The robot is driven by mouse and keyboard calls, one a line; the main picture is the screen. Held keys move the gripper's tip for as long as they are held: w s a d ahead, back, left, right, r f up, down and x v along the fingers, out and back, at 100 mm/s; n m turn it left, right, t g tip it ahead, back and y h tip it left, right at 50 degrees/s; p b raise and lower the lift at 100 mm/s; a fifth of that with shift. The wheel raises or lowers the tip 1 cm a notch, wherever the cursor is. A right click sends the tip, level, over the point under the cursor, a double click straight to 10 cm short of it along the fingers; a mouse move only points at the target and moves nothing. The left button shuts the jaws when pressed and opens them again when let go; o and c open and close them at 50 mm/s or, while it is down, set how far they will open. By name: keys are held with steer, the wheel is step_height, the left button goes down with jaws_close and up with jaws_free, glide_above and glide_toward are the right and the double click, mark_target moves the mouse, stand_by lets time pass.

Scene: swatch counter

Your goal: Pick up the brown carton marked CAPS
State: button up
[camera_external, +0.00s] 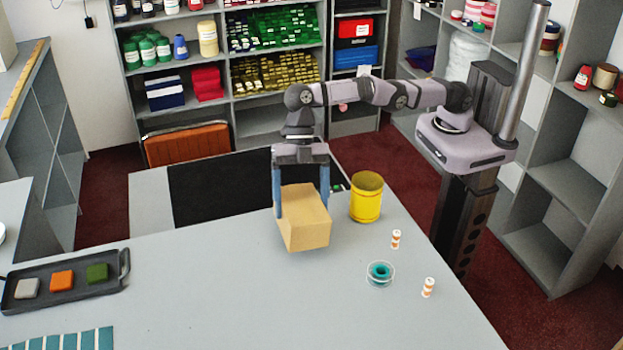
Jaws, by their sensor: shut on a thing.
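The brown carton (306,234) is in the middle of the view, over the grey table near its back edge. No CAPS marking can be read on the sides that show. My gripper (301,205) points down, with one blue finger on the carton's left side and one on its right side. It is shut on the carton. I cannot tell for sure whether the carton's underside touches the table.
A yellow can (366,199) stands close to the carton's right. Two small orange-and-white spools (396,239) (428,287) and a teal ring-shaped reel (380,274) are at front right. A dark tray (70,290) holds three coloured blocks at left. The front middle table is clear.

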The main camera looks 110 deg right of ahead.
steer(key=s+d+b, duration=0.3)
steer(key=d+b, duration=0.7)
steer(key=d, duration=0.1)
steer(key=shift+s+d+b, duration=0.3)
steer(key=shift+d+b, duration=0.05)
steer(key=shift+b, duration=0.05)
steer(key=shift+s+d+r, duration=0.15)
steer(key=shift+s+d, duration=0.1)
steer(key=shift+d, duration=0.6)
steer(key=shift+c, duration=0.2)
